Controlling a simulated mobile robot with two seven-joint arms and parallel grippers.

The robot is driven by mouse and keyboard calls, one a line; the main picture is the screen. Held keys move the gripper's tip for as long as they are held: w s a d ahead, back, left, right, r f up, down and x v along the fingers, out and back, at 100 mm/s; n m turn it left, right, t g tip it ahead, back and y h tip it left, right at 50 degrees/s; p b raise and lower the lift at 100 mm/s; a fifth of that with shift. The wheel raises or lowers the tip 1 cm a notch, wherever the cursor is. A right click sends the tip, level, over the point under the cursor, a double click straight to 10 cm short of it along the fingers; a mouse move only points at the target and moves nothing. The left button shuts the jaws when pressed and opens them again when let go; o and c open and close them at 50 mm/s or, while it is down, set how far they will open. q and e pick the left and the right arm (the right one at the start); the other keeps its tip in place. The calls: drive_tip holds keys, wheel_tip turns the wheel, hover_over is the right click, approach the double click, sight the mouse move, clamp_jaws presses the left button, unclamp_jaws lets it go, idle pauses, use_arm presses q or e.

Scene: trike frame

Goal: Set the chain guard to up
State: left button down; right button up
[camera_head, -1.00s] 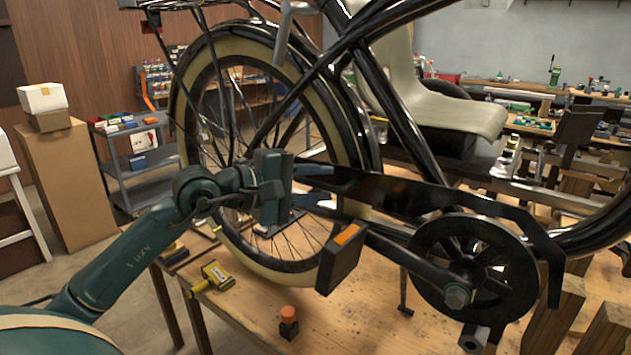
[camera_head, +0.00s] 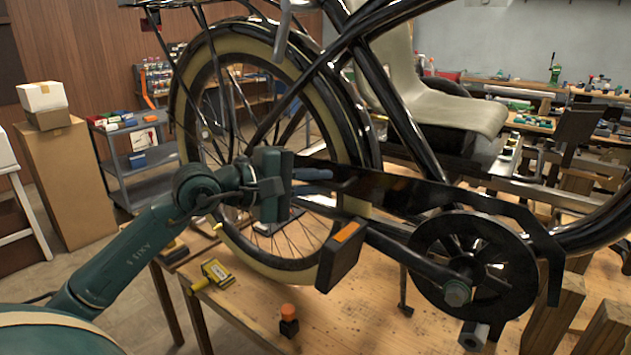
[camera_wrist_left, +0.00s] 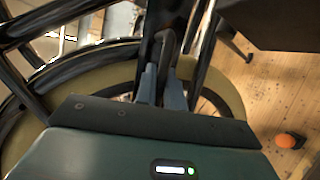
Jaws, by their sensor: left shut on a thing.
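The chain guard (camera_head: 430,190) is a long black plate. It runs from the rear wheel's right side to above the round chainring, where its front end bends down. My left gripper (camera_head: 318,174) is at the guard's rear end, in front of the rear wheel. Its fingers are shut on a black part of that end. In the left wrist view the two blue-grey fingers (camera_wrist_left: 162,88) close around a narrow black piece (camera_wrist_left: 166,48). The exact contact is partly hidden by the fingers. My right gripper is not in view.
The rear wheel (camera_head: 183,120) stands just behind my left gripper. A pedal (camera_head: 341,257) with an orange reflector and the chainring (camera_head: 425,262) lie below the guard. The wooden table (camera_head: 365,318) carries a yellow tool (camera_head: 216,272) and an orange-capped bottle (camera_head: 289,322).

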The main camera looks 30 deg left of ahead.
use_arm(q)
drive_tip(key=shift+r, duration=0.55)
drive_tip(key=r+n+b, duration=0.1)
drive_tip(key=r, duration=0.1)
drive_tip(key=a+r+n+t+h+b, duration=0.1)
drive_tip(key=r, duration=0.1)
drive_tip(key=a+r+n, duration=0.1)
drive_tip(key=r+n, duration=0.1)
drive_tip(key=shift+a+r+t+b, duration=0.2)
drive_tip(key=shift+r+t+b, duration=0.1)
drive_tip(key=shift+b, duration=0.1)
drive_tip(key=shift+w+a+r+n+h, duration=0.1)
drive_tip(key=shift+a+r+n+h, duration=0.3)
drive_tip(key=shift+r, duration=0.35)
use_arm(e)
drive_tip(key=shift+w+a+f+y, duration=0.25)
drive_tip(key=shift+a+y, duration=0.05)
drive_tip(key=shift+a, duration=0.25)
use_arm(q)
drive_tip(key=shift+a, duration=0.1)
drive_tip(key=c, duration=1.5)
unclamp_jaws()
drive_tip(key=shift+f, duration=0.1)
